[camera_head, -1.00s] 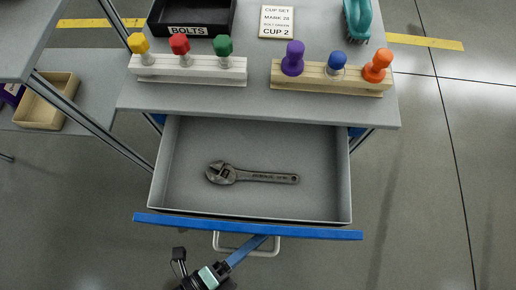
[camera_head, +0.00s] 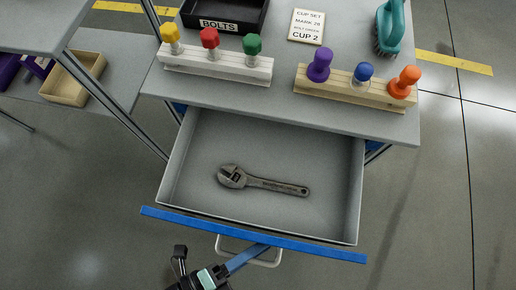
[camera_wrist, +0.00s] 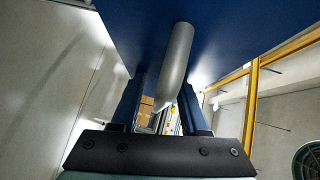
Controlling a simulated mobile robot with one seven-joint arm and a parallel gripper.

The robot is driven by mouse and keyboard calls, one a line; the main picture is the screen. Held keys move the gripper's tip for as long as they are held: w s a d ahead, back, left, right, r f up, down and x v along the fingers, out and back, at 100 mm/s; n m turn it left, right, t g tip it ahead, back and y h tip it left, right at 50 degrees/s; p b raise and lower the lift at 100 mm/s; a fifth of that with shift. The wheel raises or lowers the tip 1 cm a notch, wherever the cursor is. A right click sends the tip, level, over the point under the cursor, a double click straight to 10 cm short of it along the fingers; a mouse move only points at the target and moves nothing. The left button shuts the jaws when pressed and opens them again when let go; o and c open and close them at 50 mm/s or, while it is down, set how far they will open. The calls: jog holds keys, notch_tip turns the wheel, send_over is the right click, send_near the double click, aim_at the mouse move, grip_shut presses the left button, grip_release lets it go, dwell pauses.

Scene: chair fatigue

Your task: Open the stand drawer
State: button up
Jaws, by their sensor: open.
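The stand drawer (camera_head: 185,178) is pulled well out from under the stand top (camera_head: 210,92). Its grey inside shows, with an adjustable wrench (camera_head: 262,183) lying on its floor. The blue drawer front (camera_head: 200,223) carries a pale bar handle (camera_head: 275,262). My gripper (camera_head: 248,257) is at this handle, below the front. In the wrist view, the handle (camera_wrist: 177,60) passes between my gripper's two blue fingers (camera_wrist: 162,88), with gaps beside it. The fingers are apart. Whether either touches the bar, I cannot tell.
On the stand top are a black BOLTS bin (camera_head: 225,14), a white rack (camera_head: 215,65) and a wooden rack (camera_head: 355,88) with coloured knobs, a sign card (camera_head: 306,26) and a teal brush (camera_head: 391,28). A shelf with a wooden box (camera_head: 72,80) stands left. Floor is clear at right.

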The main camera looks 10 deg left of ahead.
jog(key=v, duration=1.3)
jog(key=shift+p, duration=0.3)
